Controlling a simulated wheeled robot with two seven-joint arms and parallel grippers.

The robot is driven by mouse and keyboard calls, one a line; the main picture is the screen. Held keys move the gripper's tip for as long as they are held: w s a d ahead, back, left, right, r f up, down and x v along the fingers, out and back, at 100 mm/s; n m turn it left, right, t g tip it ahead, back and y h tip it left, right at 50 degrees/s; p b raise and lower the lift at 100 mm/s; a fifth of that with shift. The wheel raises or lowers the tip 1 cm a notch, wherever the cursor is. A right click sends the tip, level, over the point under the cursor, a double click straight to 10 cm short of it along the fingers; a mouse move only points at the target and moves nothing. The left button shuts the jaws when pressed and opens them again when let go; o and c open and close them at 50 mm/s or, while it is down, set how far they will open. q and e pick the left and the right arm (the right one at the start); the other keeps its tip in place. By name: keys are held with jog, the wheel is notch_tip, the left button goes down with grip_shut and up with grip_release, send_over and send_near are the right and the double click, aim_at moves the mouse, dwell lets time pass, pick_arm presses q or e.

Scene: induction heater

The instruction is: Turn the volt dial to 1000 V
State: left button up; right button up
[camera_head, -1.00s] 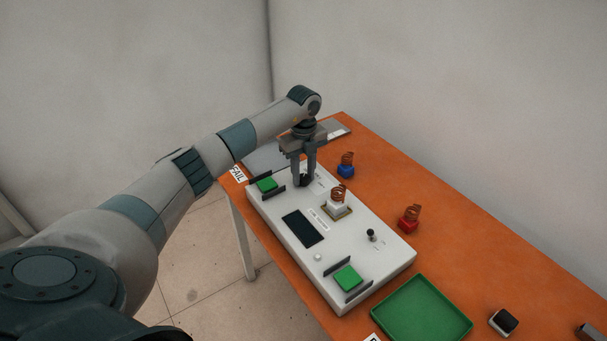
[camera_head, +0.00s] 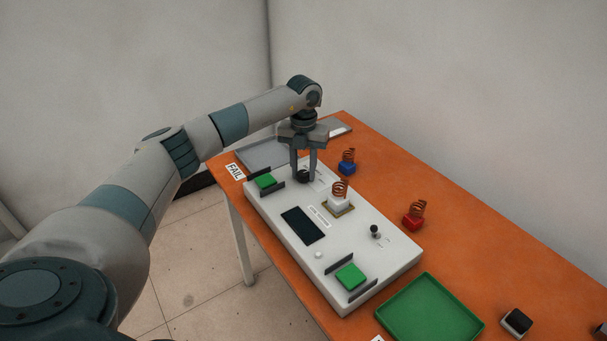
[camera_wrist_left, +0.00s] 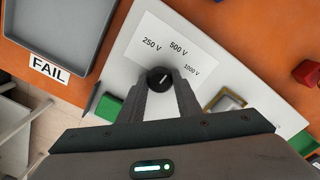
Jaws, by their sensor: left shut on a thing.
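The volt dial (camera_wrist_left: 158,77) is a round black knob with a white pointer line. It sits on a white label (camera_wrist_left: 150,30) printed 250 V, 500 V and 1000 V. In the left wrist view the pointer slants up and right, toward the space between 500 V and 1000 V; its exact setting is hard to tell. My left gripper (camera_head: 304,177) points down at the far end of the white heater box (camera_head: 375,268), shut on the dial, with a finger on either side. In the head view the fingers partly hide the dial. My right gripper is not in view.
A small black-knobbed lever (camera_head: 375,231) and a copper coil on a white block (camera_head: 340,201) stand on the box. Blue-based (camera_head: 347,167) and red-based (camera_head: 413,222) coils stand beside it. A grey tray (camera_head: 262,156) lies behind, a green tray (camera_head: 430,308) in front.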

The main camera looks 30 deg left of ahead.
pick_arm(q)
jog(key=m+b, duration=0.2)
jog(key=m, duration=0.2)
jog(key=shift+m, duration=0.3)
jog(key=shift+m+b, duration=0.3)
jog(key=shift+m, duration=0.1)
jog(key=shift+m+b, duration=0.45)
jog(key=shift+m, duration=0.95)
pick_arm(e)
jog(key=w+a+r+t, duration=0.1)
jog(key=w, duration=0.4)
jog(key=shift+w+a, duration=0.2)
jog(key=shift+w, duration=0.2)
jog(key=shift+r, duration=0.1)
pick_arm(q)
jog(key=o, duration=1.1)
jog(key=shift+r, duration=0.15)
